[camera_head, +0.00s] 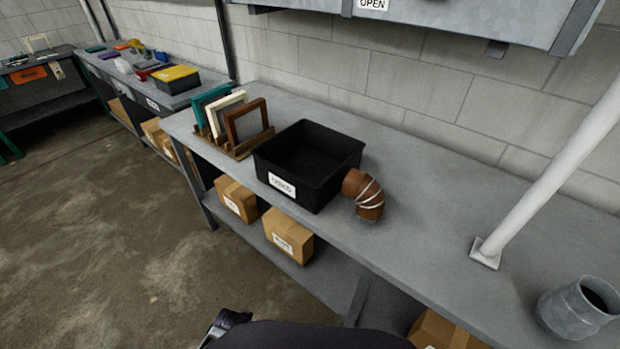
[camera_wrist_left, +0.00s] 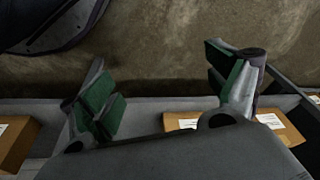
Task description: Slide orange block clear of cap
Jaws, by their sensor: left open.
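I cannot make out for sure an orange block or a cap. A small orange item (camera_head: 135,43) lies among coloured things on the far left bench, too small to tell its shape. My left gripper (camera_wrist_left: 165,90) is open in the left wrist view, its green-padded fingers wide apart with nothing between them. It is over the floor and a bench edge, away from the coloured items. My right gripper is not in view.
A black bin (camera_head: 273,150), a brown pipe elbow (camera_head: 369,207) and upright frames (camera_head: 244,120) stand on the near bench (camera_head: 420,230). A white post (camera_head: 555,175) and grey duct piece (camera_head: 565,312) are at right. A yellow-lidded box (camera_head: 176,74) sits on the far bench.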

